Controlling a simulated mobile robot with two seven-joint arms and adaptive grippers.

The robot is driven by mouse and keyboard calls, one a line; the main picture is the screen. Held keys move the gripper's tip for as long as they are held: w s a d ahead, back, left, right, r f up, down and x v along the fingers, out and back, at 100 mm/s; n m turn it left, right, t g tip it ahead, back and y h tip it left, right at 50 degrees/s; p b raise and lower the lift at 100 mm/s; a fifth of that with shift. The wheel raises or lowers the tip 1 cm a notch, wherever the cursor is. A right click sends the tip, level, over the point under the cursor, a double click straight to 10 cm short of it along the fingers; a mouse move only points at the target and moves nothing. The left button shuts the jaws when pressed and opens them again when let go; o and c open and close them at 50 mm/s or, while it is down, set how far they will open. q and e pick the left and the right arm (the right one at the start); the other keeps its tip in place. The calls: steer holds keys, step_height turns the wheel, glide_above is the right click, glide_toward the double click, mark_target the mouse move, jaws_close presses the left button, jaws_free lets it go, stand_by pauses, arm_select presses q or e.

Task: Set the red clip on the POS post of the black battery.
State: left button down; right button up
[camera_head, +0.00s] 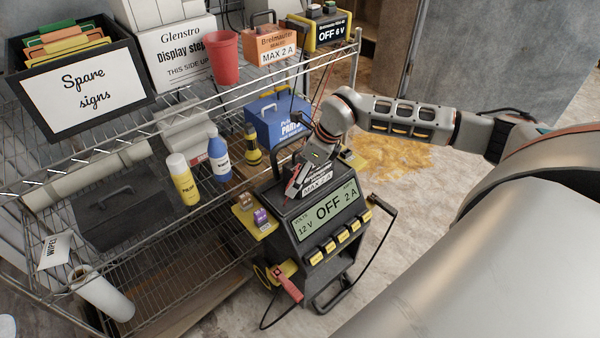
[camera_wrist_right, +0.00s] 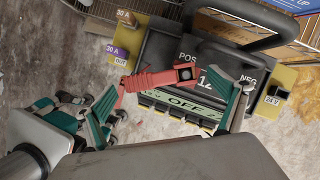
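I cannot tell whether the jaws are around the post. My right gripper (camera_wrist_right: 174,98) is over the battery, its teal fingers spread on either side of the clip. A red clip-like handle (camera_head: 287,286) also shows low on the charger's left side. My left gripper is out of view.
A wire shelf at left holds a Spare signs bin (camera_head: 84,85), a yellow bottle (camera_head: 183,180), a blue bottle (camera_head: 219,158) and a blue box (camera_head: 277,122). A black clip-like handle (camera_head: 382,204) and its cable are at the charger's right. A yellow spill (camera_head: 390,158) lies behind.

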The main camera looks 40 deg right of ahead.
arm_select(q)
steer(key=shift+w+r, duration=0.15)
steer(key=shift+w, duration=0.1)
arm_select(e)
steer(key=v, duration=1.2)
stand_by(0.3)
